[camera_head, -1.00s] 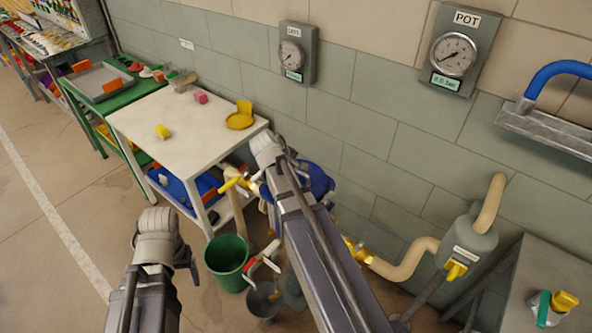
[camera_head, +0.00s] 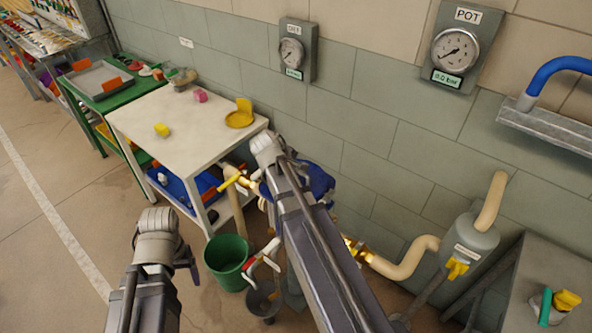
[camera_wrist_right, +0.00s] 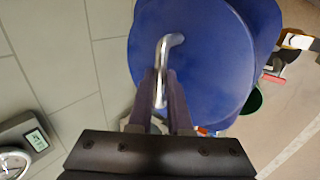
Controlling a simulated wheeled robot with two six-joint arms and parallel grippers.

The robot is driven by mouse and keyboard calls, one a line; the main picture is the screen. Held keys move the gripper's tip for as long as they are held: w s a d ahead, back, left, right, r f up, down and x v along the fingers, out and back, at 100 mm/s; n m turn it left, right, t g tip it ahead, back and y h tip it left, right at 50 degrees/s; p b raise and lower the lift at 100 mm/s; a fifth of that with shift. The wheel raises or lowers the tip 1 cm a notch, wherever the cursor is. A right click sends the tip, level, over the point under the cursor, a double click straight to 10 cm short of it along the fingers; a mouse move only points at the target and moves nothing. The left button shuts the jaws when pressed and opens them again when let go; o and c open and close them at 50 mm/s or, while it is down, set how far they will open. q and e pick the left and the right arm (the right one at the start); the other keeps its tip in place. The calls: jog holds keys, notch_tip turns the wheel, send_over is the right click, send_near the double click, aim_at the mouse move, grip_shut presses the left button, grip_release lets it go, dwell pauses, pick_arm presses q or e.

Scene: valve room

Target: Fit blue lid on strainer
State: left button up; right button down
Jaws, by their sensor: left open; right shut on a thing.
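The blue lid (camera_wrist_right: 195,70) fills the upper middle of the right wrist view, with its bent metal handle (camera_wrist_right: 165,55) between my fingers. My right gripper (camera_wrist_right: 161,95) is shut on that handle. In the head view a blue part (camera_head: 320,182) shows behind my right arm, and the fingers there are hidden. Another blue rounded edge (camera_wrist_right: 263,25) lies behind the lid; I cannot tell if it is the strainer. My left gripper (camera_head: 158,222) is open and empty at the lower left, away from the lid, its fingers mostly hidden.
A white table (camera_head: 175,125) with small items stands at the left. A green bucket (camera_head: 228,262) and a grey bucket (camera_head: 264,301) are on the floor. Beige piping (camera_head: 405,262) with yellow valves runs along the wall to a grey cylinder (camera_head: 470,240). Gauges hang above.

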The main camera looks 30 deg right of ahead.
jog(key=shift+f+b, duration=0.3)
jog(key=shift+b, duration=0.05)
dwell(0.5)
dwell(0.3)
jog(key=c, duration=0.8)
grip_release()
jog(key=shift+o, duration=0.5)
jog(key=o, duration=0.3)
jog(key=shift+o, duration=0.2)
notch_tip(320, 180, up, 7)
jog(key=p, duration=0.7)
